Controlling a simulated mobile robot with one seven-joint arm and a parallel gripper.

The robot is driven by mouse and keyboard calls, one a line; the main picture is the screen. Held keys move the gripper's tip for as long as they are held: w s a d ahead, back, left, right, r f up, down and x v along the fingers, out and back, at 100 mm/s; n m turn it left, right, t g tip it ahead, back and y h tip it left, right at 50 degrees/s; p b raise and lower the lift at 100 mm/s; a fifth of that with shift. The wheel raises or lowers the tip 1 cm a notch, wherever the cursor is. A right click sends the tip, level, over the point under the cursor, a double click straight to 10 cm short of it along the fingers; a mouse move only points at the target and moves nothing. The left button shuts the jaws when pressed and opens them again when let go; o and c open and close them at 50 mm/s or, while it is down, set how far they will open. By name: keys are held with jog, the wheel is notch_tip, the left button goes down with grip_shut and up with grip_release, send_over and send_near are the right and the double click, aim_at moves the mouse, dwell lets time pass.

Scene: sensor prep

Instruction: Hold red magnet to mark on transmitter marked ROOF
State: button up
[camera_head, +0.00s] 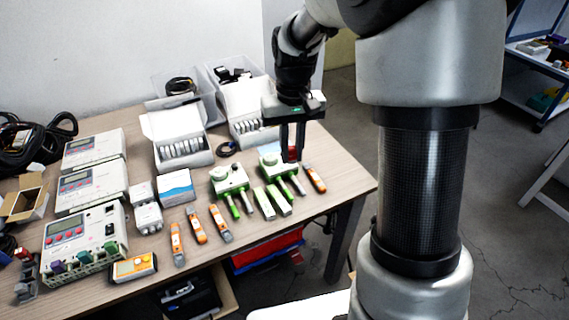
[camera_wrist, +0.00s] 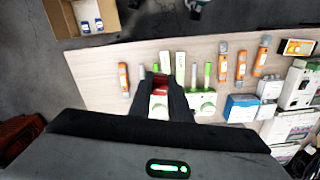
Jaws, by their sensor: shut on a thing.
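My gripper (camera_head: 291,156) is shut on the red magnet (camera_head: 292,152), which shows between the fingertips. In the wrist view, the magnet (camera_wrist: 160,90) is red above and pale below, between the fingers of my gripper (camera_wrist: 161,84). A white transmitter with green parts (camera_head: 269,163) lies under or just behind the fingers at the table's right side. A similar transmitter (camera_head: 227,178) lies to its left; it also shows right of the fingers in the wrist view (camera_wrist: 204,101). I cannot read ROOF or see a mark on either one. Whether the magnet touches the nearer transmitter is unclear.
Several orange-and-grey sticks (camera_head: 315,179) and pale green-white bars (camera_head: 264,203) lie along the front of the table (camera_head: 325,205). White open boxes (camera_head: 182,158) and clear bins stand behind. Meter units (camera_head: 92,187) fill the left side. Bare tabletop shows at the right edge.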

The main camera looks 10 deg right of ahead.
jog(key=w+d+f, duration=0.1)
jog(key=w+f, duration=0.2)
jog(key=w, duration=0.2)
jog(key=w+d+f+n+p, duration=0.1)
jog(key=w+f, duration=0.2)
jog(key=w, duration=0.2)
jog(key=w+d+f+n, duration=0.1)
jog(key=w+f, duration=0.3)
jog(key=w, duration=0.1)
jog(key=shift+w+d+f, duration=0.1)
jog(key=shift+w+d, duration=0.1)
jog(key=shift+d, duration=0.1)
jog(key=shift+f+b, duration=1)
jog(key=shift+f, duration=0.85)
jog(key=shift+f, duration=0.9)
jog(key=shift+r, duration=0.15)
dwell(2.0)
notch_tip(320, 180, up, 7)
jog(key=p, duration=0.4)
dwell(0.4)
